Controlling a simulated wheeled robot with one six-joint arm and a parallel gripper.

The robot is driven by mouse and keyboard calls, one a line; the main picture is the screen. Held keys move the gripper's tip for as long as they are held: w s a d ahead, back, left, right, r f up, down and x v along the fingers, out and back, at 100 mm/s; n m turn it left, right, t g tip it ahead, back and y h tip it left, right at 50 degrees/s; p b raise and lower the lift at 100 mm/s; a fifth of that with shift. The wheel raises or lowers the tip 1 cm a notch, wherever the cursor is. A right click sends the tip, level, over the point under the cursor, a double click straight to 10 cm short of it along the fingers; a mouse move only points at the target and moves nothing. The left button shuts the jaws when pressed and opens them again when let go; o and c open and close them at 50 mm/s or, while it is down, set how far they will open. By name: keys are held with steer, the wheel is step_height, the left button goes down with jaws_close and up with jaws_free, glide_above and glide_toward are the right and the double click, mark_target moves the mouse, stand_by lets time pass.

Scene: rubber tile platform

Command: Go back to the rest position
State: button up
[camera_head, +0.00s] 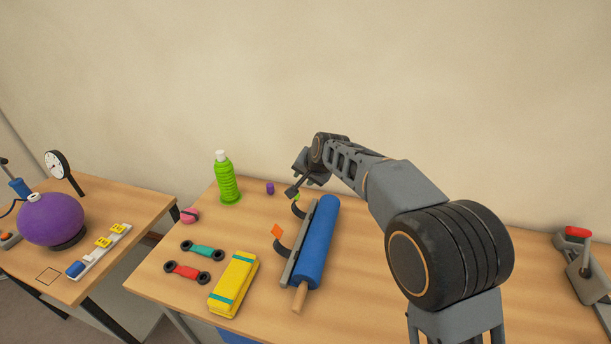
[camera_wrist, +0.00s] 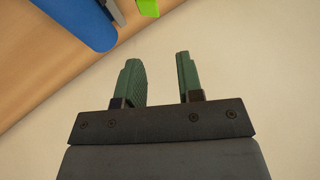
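My gripper (camera_wrist: 165,75) shows in the wrist view with its two green fingers apart and nothing between them. In the head view my gripper (camera_head: 292,192) is at the end of the arm, above the far part of the table, near the upper end of the blue roller (camera_head: 318,240). The arm reaches forward and left from the right side of the picture. In the wrist view the blue roller (camera_wrist: 80,18) shows at the top left and a green thing (camera_wrist: 148,7) at the top edge, both beyond the fingers.
A red-topped device (camera_head: 578,235) stands at right.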

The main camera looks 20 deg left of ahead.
steer(key=s+d+f+n+g+h, duration=0.2)
steer(key=s+d+f+n, duration=0.1)
steer(key=s+d+f, duration=0.25)
steer(key=s+d+r+h, duration=0.1)
steer(key=s+d, duration=0.5)
steer(key=d, duration=0.4)
steer(key=s+d+r+m+h, duration=0.1)
steer(key=s+d+r, duration=0.1)
steer(key=s+d, duration=0.5)
steer(key=s+d+r+m+t+h, duration=0.1)
steer(key=s+d+r, duration=0.1)
steer(key=s+d, duration=0.5)
steer(key=d, duration=0.6)
steer(key=shift+d, duration=0.15)
steer(key=shift+s+r, duration=0.1)
